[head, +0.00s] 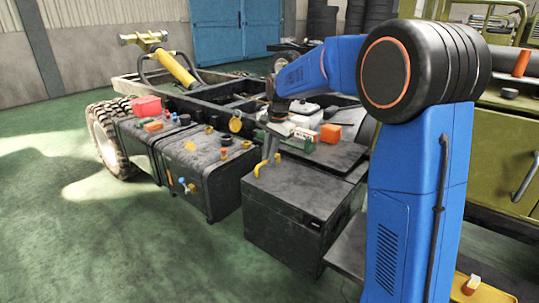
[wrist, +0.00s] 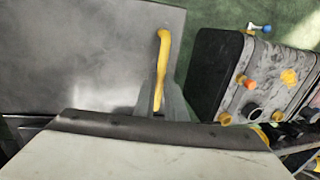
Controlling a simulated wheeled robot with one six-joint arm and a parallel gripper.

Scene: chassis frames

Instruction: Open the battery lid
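The battery box (head: 290,228) is a dark box at the front of the chassis, in the middle of the head view. Its flat grey lid (head: 312,190) lies level on top, and a grey flat surface that looks like this lid (wrist: 80,55) fills the upper left of the wrist view. I cannot tell contact or finger opening.
A dark tank (head: 205,165) with coloured caps and a valve stands left of the box; it also shows in the wrist view (wrist: 265,85). Small orange and white items (head: 330,133) lie behind the box. An olive cabinet (head: 510,150) stands at right. Green floor (head: 150,250) is clear at front left.

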